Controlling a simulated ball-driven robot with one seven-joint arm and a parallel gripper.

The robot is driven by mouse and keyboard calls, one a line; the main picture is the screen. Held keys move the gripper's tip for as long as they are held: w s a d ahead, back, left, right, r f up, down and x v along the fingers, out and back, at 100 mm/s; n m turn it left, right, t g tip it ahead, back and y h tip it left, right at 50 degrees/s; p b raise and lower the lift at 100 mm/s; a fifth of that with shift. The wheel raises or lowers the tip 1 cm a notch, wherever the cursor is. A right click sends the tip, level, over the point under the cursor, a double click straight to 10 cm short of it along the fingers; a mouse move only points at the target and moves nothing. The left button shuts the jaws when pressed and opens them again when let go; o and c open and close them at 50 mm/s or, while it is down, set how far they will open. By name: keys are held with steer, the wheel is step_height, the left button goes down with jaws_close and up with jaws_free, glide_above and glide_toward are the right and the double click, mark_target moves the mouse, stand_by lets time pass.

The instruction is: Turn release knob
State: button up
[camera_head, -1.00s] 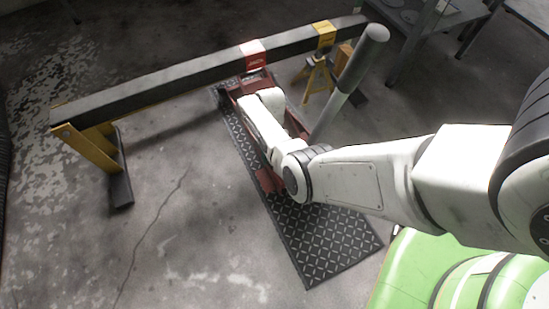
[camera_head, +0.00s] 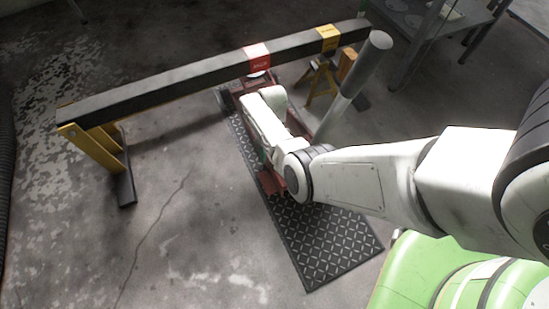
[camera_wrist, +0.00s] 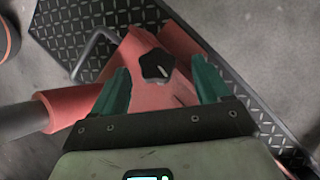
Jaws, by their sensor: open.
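The release knob (camera_wrist: 155,65) is a small black, lobed knob with a pale line on it. It sits on the red body of a floor jack (camera_wrist: 150,97) in the wrist view. My gripper (camera_wrist: 160,67) is open, with one teal finger on each side of the knob and a gap to it on both sides. In the head view, the red jack (camera_head: 298,125) shows only in part. My white arm covers the knob and my gripper there.
The jack stands on a black diamond-plate mat (camera_head: 325,240). A dark beam (camera_head: 190,78) with yellow legs crosses behind it. A grey handle (camera_head: 362,75) rises right of the jack. A yellow stand (camera_head: 320,80) is beyond. Bare floor lies to the left.

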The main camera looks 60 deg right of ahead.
steer(key=p+v, duration=0.3)
steer(key=v, duration=0.6)
steer(key=shift+r+p, duration=0.15)
steer(key=shift+p, duration=0.15)
steer(key=shift+d, duration=0.1)
steer(key=s+a+r+n+t+h, duration=0.2)
steer(key=s+a+r+n+t, duration=0.15)
steer(key=a+r+n, duration=0.45)
steer(key=s+a+r+n+t+h, duration=0.2)
steer(key=s+a+r+n+t, duration=0.15)
steer(key=a+r+n, duration=0.5)
steer(key=s+f+m+g, duration=0.25)
steer(key=s+f, duration=0.25)
steer(key=s, duration=0.5)
step_height(320, 180, up, 35)
steer(key=p, duration=3.5)
steer(key=shift+d+g, duration=0.35)
steer(key=shift+d, duration=0.05)
